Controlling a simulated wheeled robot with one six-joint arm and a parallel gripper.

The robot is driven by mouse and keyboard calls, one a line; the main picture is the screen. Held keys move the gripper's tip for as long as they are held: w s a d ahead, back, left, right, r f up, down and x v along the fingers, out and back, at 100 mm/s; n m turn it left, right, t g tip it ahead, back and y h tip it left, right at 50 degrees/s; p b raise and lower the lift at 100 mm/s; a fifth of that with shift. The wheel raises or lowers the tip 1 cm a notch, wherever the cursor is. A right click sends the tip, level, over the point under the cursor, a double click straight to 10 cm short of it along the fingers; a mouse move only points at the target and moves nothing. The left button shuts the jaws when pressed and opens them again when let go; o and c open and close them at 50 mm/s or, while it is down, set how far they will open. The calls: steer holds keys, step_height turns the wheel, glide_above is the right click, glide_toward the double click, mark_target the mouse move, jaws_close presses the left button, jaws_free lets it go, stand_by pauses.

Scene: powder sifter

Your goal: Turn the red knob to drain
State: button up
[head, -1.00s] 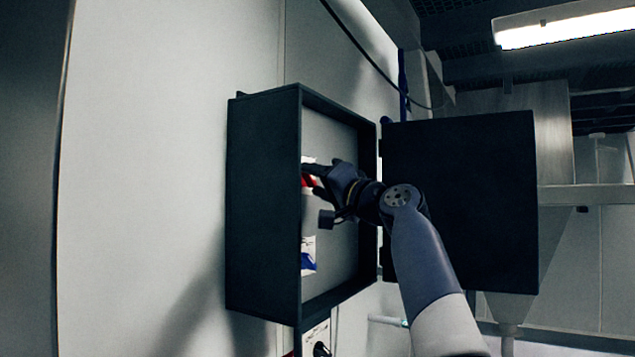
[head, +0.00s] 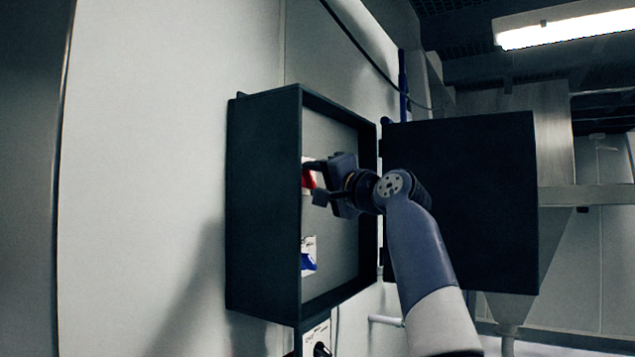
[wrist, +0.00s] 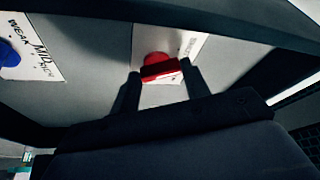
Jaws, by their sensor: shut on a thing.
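The red knob (head: 308,180) sits on a white label plate inside an open dark box on the wall. In the wrist view the red knob (wrist: 160,68) shows between the two fingers of my gripper (wrist: 161,78), one finger at each end of its raised bar. My gripper (head: 314,178) reaches into the box in the head view and is shut on the knob. The white label (wrist: 188,48) behind the knob carries small lettering that I cannot read. Part of the knob and label is hidden by the fingers.
A blue knob (head: 307,262) sits lower in the same box; its label (wrist: 38,58) reads WEAK, MID and RICH. The box's left wall (head: 263,205) and its open door (head: 460,200) on the right flank my arm. A black knob (head: 321,349) shows below the box.

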steer(key=shift+m, duration=0.6)
steer(key=shift+h, duration=0.3)
steer(key=o, duration=1)
steer(key=shift+s+d, duration=0.1)
steer(key=b+v, duration=0.6)
steer(key=v, duration=0.4)
steer(key=shift+s+d, duration=0.2)
steer(key=shift+s, duration=0.05)
